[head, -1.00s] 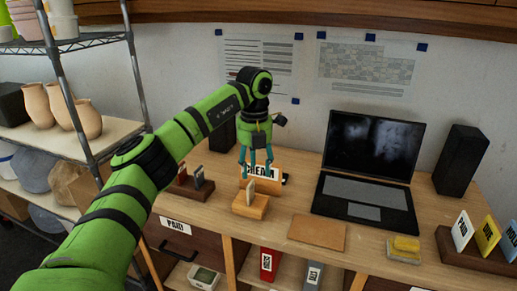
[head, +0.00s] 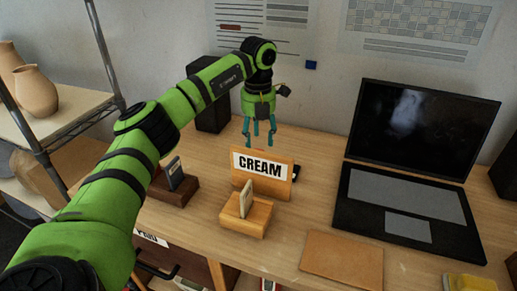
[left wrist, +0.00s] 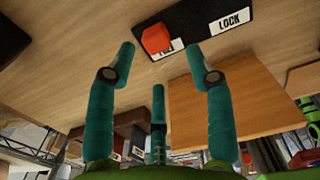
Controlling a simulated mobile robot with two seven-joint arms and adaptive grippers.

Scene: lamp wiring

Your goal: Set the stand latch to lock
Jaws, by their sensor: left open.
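The stand latch shows in the left wrist view as a black plate (left wrist: 181,27) with a red knob (left wrist: 156,38). The knob sits at the left end, partly covering a white label, away from the LOCK label (left wrist: 230,21) at the right. In the head view the wooden CREAM stand (head: 262,179) hides most of the latch; a dark bit (head: 296,172) shows at its right edge. My left gripper (head: 262,141) is open and empty, just above and behind the CREAM sign. In the left wrist view its fingers (left wrist: 160,55) point toward the latch, apart from it. My right gripper is out of view.
A small wooden holder with a card (head: 246,219) stands in front of the CREAM stand. A dark holder (head: 178,190) is to the left, and an open laptop (head: 420,150) to the right. A flat brown board (head: 342,260) lies at the front. A black speaker (head: 212,108) stands behind.

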